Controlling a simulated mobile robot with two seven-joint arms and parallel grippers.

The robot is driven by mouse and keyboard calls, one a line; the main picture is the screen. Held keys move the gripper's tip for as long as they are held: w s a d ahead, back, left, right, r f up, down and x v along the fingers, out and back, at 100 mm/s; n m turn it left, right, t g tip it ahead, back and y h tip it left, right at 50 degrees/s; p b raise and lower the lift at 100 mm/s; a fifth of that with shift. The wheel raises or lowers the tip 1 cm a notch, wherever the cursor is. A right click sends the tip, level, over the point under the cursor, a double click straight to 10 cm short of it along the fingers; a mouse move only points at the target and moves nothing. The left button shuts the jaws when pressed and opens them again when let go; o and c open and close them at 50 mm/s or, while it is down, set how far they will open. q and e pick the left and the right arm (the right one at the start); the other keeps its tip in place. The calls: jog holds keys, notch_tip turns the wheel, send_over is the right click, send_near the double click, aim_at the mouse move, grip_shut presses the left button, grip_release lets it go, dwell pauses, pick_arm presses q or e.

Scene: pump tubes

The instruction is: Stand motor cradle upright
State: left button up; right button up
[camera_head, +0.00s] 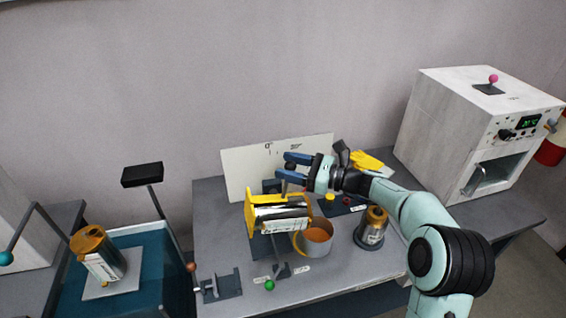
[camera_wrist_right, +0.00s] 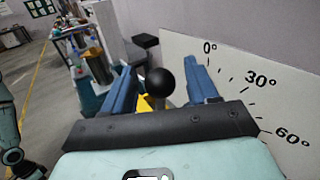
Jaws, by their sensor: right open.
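The motor cradle, with yellow end pieces (camera_head: 251,213), holds a silvery motor (camera_head: 280,216) lying roughly level in front of the white angle board (camera_head: 240,168). My right gripper (camera_head: 289,169) is above the cradle, open, its blue fingers apart. In the right wrist view, a black ball knob (camera_wrist_right: 160,82) shows between the spread fingers (camera_wrist_right: 166,84); I cannot tell if they touch it. A little yellow shows below the knob. The knob's joint to the cradle is hidden. My left gripper is not in view.
An orange-filled cup (camera_head: 315,238) stands right in front of the cradle, and a metal canister (camera_head: 373,228) is further right. A green-knobbed lever (camera_head: 269,285) is at the front. A white oven (camera_head: 470,130) stands at the right, a blue cart (camera_head: 143,277) at the left.

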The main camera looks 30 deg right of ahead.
jog(key=shift+x, duration=0.95)
grip_shut()
jog(key=shift+a, duration=0.1)
